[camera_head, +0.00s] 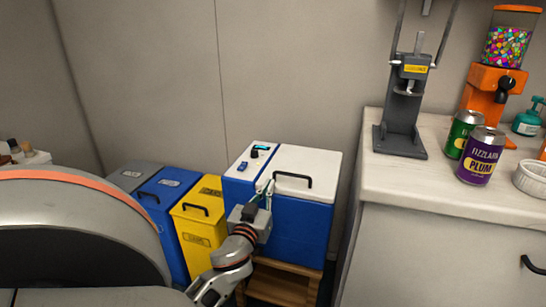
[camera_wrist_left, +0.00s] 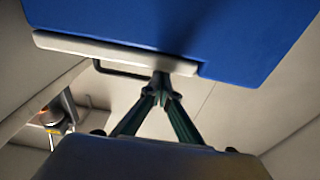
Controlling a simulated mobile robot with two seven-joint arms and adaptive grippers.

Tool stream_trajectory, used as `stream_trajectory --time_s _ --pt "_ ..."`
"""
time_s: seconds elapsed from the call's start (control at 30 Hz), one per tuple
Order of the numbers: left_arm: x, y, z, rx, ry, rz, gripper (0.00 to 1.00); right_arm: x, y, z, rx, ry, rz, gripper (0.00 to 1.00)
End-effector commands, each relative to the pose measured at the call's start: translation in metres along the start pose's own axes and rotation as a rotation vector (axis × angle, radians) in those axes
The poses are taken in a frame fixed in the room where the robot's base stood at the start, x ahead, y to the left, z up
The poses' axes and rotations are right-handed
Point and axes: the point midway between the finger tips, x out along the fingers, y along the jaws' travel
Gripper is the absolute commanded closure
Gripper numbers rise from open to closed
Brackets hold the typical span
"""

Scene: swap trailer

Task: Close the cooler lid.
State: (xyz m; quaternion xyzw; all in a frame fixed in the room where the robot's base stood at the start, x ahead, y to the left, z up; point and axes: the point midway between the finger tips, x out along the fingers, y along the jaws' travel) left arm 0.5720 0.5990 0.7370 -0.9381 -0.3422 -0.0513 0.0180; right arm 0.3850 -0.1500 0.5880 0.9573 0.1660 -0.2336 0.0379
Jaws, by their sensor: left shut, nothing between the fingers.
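The cooler (camera_head: 297,235) is a blue box with a white lid (camera_head: 312,161) and a dark handle (camera_head: 293,180). The lid lies flat on the box, with no gap that I can make out. My left gripper (camera_head: 268,187) is shut and empty, with its tips at the lid's front edge, left of the handle. In the left wrist view the cooler (camera_wrist_left: 215,30) appears upside down, with the lid (camera_wrist_left: 110,50) below the blue body. The shut fingertips (camera_wrist_left: 162,78) are close to the lid's edge; I cannot tell if they touch. My right gripper is out of view.
The cooler stands on a wooden stand (camera_head: 285,283). Yellow (camera_head: 202,228) and blue (camera_head: 165,215) bins are to its left. A white counter (camera_head: 400,178) on the right carries a grey press (camera_head: 403,115), cans (camera_head: 483,155) and a candy dispenser (camera_head: 492,85).

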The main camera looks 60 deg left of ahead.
Motion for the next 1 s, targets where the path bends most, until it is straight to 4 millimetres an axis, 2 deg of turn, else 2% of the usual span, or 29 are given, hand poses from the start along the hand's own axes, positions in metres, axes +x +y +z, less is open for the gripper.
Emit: stream_trajectory --time_s 0.03,0.63,0.83,1.0 --pt "-0.003 0.0 0.014 0.004 -0.021 -0.001 1.0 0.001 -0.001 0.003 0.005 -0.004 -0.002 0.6" --pt "-0.005 0.0 0.02 0.003 -0.034 -0.001 1.0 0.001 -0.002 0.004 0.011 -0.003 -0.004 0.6" --pt "-0.002 0.0 -0.005 0.005 -0.026 0.001 1.0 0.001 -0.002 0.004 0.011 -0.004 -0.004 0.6" --pt "0.003 0.001 -0.045 0.002 -0.01 0.002 1.0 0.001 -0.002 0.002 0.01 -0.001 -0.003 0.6"
